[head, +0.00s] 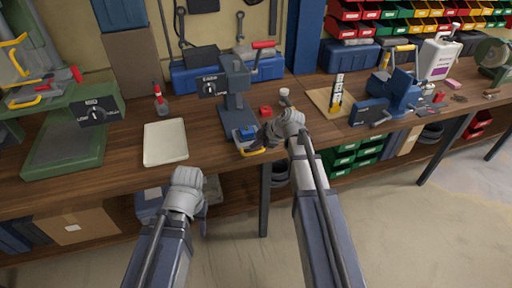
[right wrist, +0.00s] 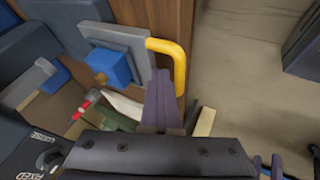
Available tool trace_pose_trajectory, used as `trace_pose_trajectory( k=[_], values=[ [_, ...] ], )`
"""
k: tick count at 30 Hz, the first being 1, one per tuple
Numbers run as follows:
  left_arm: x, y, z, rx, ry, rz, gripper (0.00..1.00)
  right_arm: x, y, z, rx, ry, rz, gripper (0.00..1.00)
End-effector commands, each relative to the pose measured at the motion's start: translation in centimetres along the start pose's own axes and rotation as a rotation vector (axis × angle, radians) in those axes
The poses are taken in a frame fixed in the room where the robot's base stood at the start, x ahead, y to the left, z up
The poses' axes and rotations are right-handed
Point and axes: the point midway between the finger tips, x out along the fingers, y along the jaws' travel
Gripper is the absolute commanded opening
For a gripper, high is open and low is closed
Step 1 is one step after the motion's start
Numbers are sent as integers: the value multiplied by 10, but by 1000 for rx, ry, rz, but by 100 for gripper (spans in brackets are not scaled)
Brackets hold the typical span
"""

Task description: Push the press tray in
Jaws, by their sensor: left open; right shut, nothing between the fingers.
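The blue-grey press (head: 236,98) stands on the bench near the middle of the head view. Its grey press tray (right wrist: 138,42) sticks out at the bench's front edge, with a yellow handle (right wrist: 180,65) on its front. A blue block (right wrist: 112,67) sits on the tray; it also shows in the head view (head: 247,132). My right gripper (right wrist: 162,85) is shut and empty, its fingertips close by the handle; I cannot tell whether they touch. My left gripper (head: 187,176) is open and empty, in front of the bench edge, its fingers mostly hidden.
A pale flat pad (head: 165,142) and a green machine (head: 75,135) lie left of the press. A small red part (head: 265,111), a wooden board (head: 325,101) and a blue vise (head: 398,92) are to the right. Open floor lies in front at the right.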

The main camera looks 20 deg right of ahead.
Motion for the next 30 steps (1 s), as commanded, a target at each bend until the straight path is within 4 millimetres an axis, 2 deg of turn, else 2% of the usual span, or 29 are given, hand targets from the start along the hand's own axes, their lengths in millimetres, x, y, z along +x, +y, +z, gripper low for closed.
trace_pose_trajectory(
  k=[9, 13, 16, 30],
  values=[
    [0, 0, 0, 0, 0, 0, 50, 41, 78, 1, -1, 1, 2, 0],
    [0, 0, 0, 0, 0, 0, 50, 55, 105, 1, -1, 1, 2, 0],
    [0, 0, 0, 0, 0, 0, 50, 59, 112, 0, 0, 0, 3, 0],
    [-3, 0, 0, 0, 0, 0, 50, 57, 114, -3, 1, 3, 8, 0]
  ],
)
